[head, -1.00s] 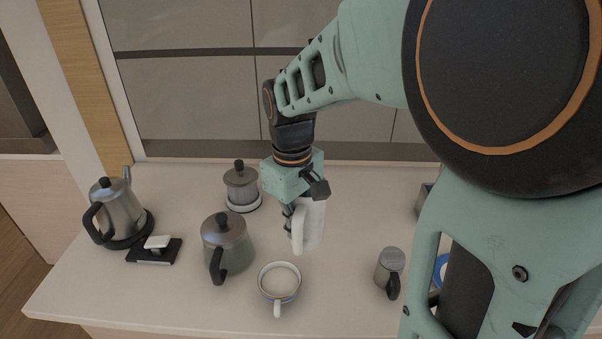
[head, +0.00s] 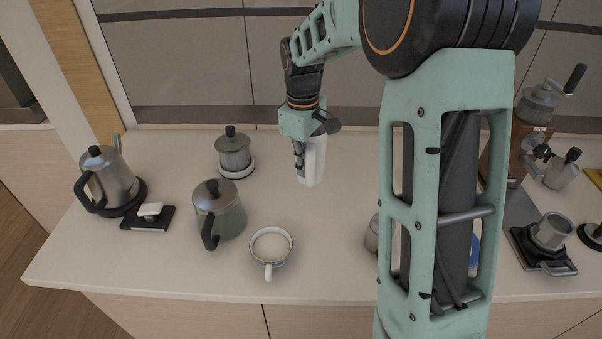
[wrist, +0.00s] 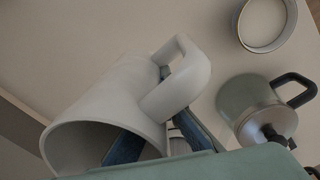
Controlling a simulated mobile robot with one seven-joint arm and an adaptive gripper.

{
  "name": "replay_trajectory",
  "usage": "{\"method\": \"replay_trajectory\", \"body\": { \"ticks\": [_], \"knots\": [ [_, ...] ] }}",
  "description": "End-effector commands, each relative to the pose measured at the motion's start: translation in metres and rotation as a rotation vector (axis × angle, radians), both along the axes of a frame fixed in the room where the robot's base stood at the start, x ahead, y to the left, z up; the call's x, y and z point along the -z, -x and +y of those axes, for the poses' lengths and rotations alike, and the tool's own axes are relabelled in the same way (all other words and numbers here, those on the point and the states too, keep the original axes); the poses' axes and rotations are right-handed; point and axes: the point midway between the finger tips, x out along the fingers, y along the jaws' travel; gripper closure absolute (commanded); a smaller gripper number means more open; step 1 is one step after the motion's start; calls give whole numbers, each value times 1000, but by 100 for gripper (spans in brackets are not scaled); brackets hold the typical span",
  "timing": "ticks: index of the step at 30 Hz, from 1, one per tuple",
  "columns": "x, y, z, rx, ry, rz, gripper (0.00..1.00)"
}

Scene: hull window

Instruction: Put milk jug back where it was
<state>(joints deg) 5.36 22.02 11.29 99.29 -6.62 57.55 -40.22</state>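The white milk jug (head: 315,161) is in my gripper (head: 301,168), over the middle back of the counter. In the wrist view the jug (wrist: 100,100) is tilted in the picture, its open mouth at lower left and its thick handle (wrist: 180,85) toward the upper right. My gripper (wrist: 163,143) has its blue fingers closed about the jug's wall near the handle; the exact contact is partly hidden. In the head view the jug looks upright; I cannot tell whether its base touches the counter.
A white cup (head: 254,245) and grey lidded pot (head: 231,219) stand in front-left. A lidded canister (head: 235,153) stands back-left, a kettle (head: 115,183) far left. My arm hides most of a small metal pitcher (head: 371,236). Counter between canister and arm is clear.

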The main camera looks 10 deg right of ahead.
Motion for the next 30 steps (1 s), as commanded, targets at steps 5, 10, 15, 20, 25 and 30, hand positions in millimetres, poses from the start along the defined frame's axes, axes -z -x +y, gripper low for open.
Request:
{"method": "replay_trajectory", "body": {
  "ticks": [5, 10, 15, 20, 25, 30],
  "knots": [
    [29, -22, -2, -1, 0, 4, 100],
    [46, -36, -3, 0, -1, 2, 100],
    [52, -41, -4, 0, 0, 1, 100],
    [69, -44, -4, 0, 1, 5, 100],
    [87, -45, -4, 1, 0, 1, 100],
    [87, -45, -4, 1, 0, 0, 100]
  ]
}}
